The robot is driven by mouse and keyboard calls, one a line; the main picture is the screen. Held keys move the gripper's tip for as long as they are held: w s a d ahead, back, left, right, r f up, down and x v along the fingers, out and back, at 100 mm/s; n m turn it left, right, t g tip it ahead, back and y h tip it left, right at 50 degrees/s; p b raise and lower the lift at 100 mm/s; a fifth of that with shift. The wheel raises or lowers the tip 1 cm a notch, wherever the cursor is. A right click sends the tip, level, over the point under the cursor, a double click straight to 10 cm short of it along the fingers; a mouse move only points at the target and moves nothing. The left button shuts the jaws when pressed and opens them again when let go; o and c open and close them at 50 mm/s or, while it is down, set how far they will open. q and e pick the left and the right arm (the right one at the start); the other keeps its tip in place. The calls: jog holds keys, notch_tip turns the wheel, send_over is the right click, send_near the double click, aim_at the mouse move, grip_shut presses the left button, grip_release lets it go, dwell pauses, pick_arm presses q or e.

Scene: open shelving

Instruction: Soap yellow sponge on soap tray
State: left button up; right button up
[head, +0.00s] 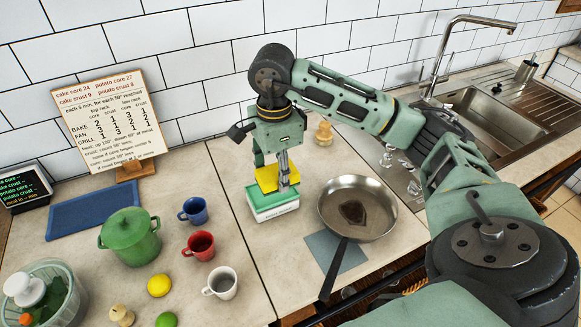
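The yellow sponge (267,179) is held tilted in my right gripper (285,178), whose arm comes in from the right. The fingers point down and appear shut on the sponge, hiding part of it. The soap tray (273,212), a small white block with a green top, is directly below on the counter. The sponge is over or against the tray's green top; I cannot tell whether they touch. My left gripper is not in view.
A frying pan (335,210) with a dark piece in it stands close right of the tray. Blue (194,210), red (200,245) and white (222,283) mugs and a green pot (130,238) stand left. A wooden shaker (324,133) and sink (490,106) are behind.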

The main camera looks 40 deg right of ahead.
aim_at(270, 167)
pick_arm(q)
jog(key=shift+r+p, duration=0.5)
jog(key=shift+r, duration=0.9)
pick_arm(e)
jog(key=shift+w+d+f, duration=0.35)
jog(key=shift+w+f, duration=0.6)
jog(key=shift+f, duration=0.6)
jog(key=shift+w+d+f, duration=0.35)
jog(key=shift+w+f, duration=0.65)
jog(key=shift+f, duration=0.55)
jog(key=shift+w+d+f, duration=0.35)
jog(key=shift+w+f, duration=0.6)
jog(key=shift+f, duration=0.6)
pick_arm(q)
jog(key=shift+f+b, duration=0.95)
pick_arm(e)
jog(key=shift+f, duration=1.05)
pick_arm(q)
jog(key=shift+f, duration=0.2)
pick_arm(e)
jog(key=shift+s+f, duration=0.1)
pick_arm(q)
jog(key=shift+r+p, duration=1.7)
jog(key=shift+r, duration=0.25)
pick_arm(e)
jog(key=shift+r, duration=3.55)
